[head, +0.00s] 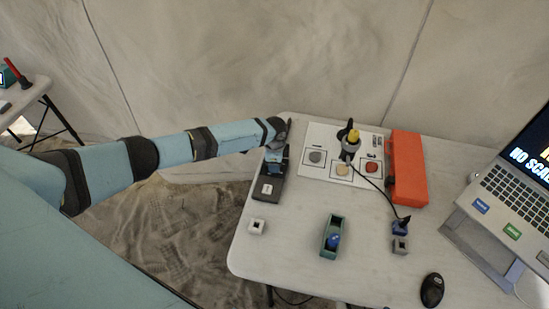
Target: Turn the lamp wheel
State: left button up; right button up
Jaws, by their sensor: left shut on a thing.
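A long black device (268,188) with a small white label lies at the left edge of the white table. My left gripper (277,154) is at its far end, shut on a part there that the gripper mostly hides. I cannot make out a wheel on it. A black and yellow lamp-like tool (351,146) with a black cable stands on a white board (317,137). My left gripper is apart from it, to its left. My right gripper is not in view.
Grey, tan and red stones (371,168) lie on the board. An orange case (407,168), a green holder with a blue item (331,236), a small white block (256,226), a blue and grey connector (400,235), a mouse (432,290) and a laptop (510,205) occupy the table. The front middle is clear.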

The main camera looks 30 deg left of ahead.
pick_arm(q)
jog(key=shift+r+n+p, duration=0.1)
jog(key=shift+n+p, duration=0.35)
jog(key=shift+n, duration=0.75)
jog(key=o, duration=0.8)
jog(key=shift+c, duration=0.2)
jog(key=shift+o, duration=0.8)
notch_tip(320, 180, up, 14)
